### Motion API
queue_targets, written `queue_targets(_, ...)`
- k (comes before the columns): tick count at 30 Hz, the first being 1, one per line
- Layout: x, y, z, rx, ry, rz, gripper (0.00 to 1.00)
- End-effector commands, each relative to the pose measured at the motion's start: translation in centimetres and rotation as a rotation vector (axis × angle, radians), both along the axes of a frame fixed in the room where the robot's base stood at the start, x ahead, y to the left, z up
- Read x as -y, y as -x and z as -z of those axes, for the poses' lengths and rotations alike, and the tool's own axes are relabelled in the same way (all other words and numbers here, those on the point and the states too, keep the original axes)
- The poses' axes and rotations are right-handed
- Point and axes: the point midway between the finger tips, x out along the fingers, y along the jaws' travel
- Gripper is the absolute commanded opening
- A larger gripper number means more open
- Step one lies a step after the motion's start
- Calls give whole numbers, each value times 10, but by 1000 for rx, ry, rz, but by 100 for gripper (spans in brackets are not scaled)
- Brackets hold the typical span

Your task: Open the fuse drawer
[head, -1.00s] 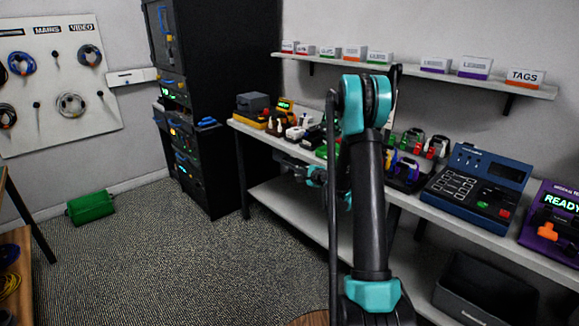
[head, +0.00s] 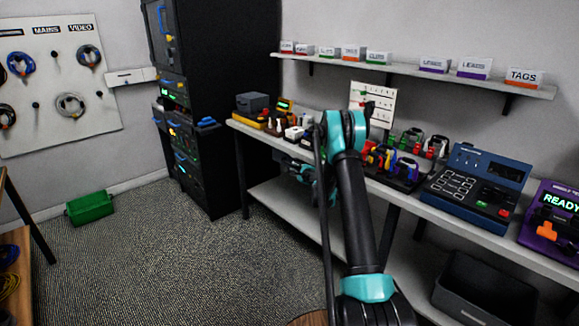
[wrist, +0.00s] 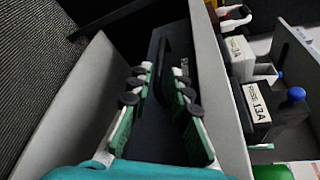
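The fuse drawer (wrist: 182,52) shows in the wrist view as a dark front with a partly hidden pale label beside the bench edge. Its black bar handle (wrist: 161,62) stands out from the front. My gripper (wrist: 163,76) is in front of the drawer, its two green-padded fingers apart, one on each side of the handle. In the head view my gripper (head: 298,170) is small and dark under the bench's front edge, and my arm hides part of that area.
The grey bench (head: 440,205) carries fuse boxes (wrist: 257,102), a blue tester (head: 477,180) and a purple READY unit (head: 553,222). A black rack (head: 205,100) stands left of the bench. A green box (head: 90,207) lies on the otherwise open floor.

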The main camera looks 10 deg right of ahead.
Motion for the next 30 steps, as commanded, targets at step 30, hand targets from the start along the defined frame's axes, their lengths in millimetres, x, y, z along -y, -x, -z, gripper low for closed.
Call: queue_targets(30,-20,-64,15,0,1,0,0)
